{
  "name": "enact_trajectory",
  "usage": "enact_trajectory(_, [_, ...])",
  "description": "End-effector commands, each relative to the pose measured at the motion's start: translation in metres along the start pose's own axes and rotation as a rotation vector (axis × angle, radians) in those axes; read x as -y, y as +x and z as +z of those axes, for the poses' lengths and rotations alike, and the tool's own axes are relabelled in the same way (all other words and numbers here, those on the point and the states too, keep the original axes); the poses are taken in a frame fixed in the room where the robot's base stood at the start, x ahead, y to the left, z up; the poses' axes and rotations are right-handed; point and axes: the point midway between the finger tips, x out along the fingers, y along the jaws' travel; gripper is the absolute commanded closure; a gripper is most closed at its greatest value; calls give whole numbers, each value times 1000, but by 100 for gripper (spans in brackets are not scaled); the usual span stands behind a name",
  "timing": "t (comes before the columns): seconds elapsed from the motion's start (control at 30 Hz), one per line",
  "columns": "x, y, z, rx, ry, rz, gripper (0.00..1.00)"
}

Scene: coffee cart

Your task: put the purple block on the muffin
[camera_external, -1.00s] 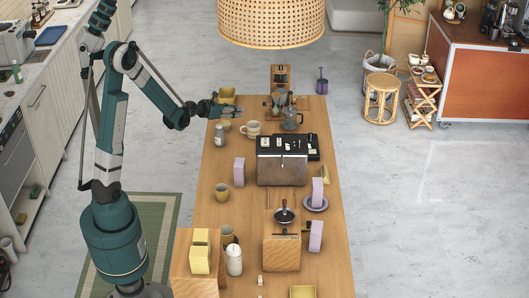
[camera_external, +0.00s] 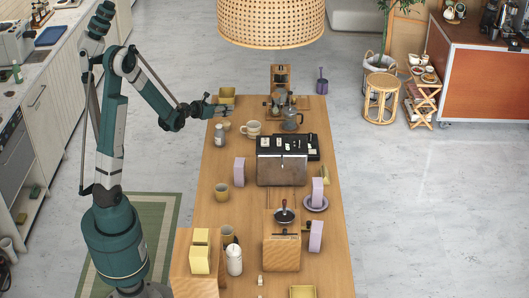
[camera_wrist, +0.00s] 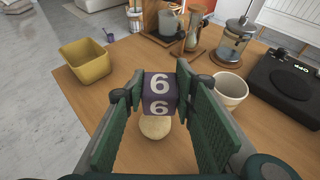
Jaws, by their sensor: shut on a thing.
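The purple block (camera_wrist: 160,92) carries a white 6 on its visible faces. My gripper (camera_wrist: 159,84) is shut on it, with one green finger on each side. The muffin (camera_wrist: 155,127) is pale and round and shows just below the block in the wrist view, partly covered by it. I cannot tell whether block and muffin touch. In the external view my gripper (camera_external: 222,106) is over the far left part of the table, and the block is too small to make out there.
A yellow bin (camera_wrist: 86,62) stands left of my gripper, and a cream mug (camera_wrist: 230,90) stands to its right. A black scale-like device (camera_wrist: 287,82) is farther right. Coffee gear, including a glass press (camera_wrist: 232,42), stands behind. Bare wooden tabletop (camera_wrist: 75,110) lies to the left.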

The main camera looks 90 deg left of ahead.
Motion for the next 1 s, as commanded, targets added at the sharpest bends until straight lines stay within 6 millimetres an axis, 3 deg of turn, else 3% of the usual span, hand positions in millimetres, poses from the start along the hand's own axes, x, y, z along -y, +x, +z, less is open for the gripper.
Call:
enact_trajectory(0.03, [-11,-4,-6,0,-5,13,85])
enact_trajectory(0.43, [-9,13,-39,0,-4,10,85])
enact_trajectory(1.0, [-7,17,-45,0,-3,7,85])
